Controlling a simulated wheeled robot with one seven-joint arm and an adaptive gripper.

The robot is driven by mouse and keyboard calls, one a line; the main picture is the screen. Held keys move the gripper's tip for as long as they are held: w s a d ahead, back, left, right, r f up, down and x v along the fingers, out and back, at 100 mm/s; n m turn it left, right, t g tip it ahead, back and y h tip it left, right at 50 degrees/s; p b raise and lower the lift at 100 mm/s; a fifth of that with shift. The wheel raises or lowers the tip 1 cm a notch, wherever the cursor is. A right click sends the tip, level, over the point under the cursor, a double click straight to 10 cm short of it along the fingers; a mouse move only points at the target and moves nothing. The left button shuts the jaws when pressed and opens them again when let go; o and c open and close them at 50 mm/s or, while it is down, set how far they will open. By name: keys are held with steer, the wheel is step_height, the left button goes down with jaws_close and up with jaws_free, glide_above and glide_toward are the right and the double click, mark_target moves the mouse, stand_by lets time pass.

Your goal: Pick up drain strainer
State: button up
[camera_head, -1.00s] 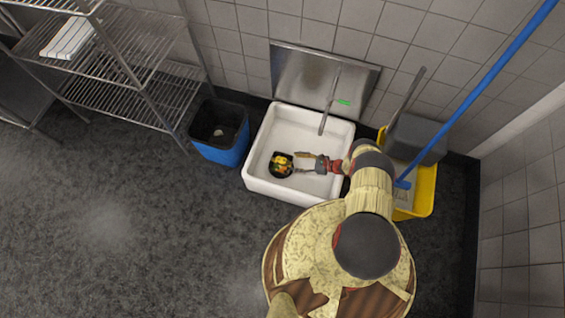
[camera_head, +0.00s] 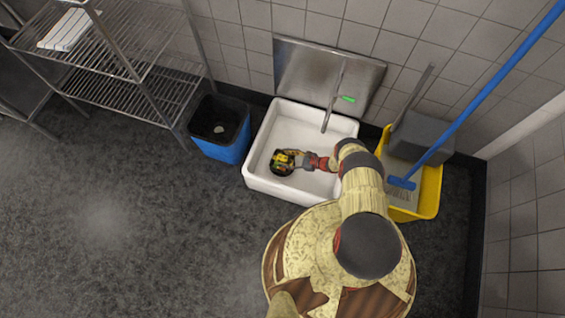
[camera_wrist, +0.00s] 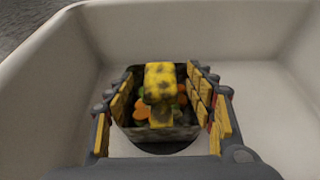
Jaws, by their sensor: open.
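The drain strainer (camera_wrist: 160,115) is a dark, square-looking cup with a yellow, black-spotted handle on top and orange and green bits inside. It stands over the dark round drain (camera_wrist: 168,148) in the white sink (camera_head: 258,150). In the head view the strainer (camera_head: 278,162) is partly covered by my gripper (camera_head: 285,160). In the wrist view my gripper (camera_wrist: 160,108) is open, with its yellow-padded fingers on the left and right of the strainer. Whether the pads touch it, I cannot tell.
The sink walls (camera_wrist: 35,95) rise around my gripper. A faucet (camera_head: 333,100) hangs over the sink's back. A blue bin (camera_head: 222,148) stands left, and a yellow mop bucket (camera_head: 428,190) with a blue-handled mop (camera_head: 480,88) stands right. A wire shelf (camera_head: 130,95) is farther left.

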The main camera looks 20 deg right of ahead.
steer(key=shift+c, duration=0.3)
jaws_close()
stand_by(0.5)
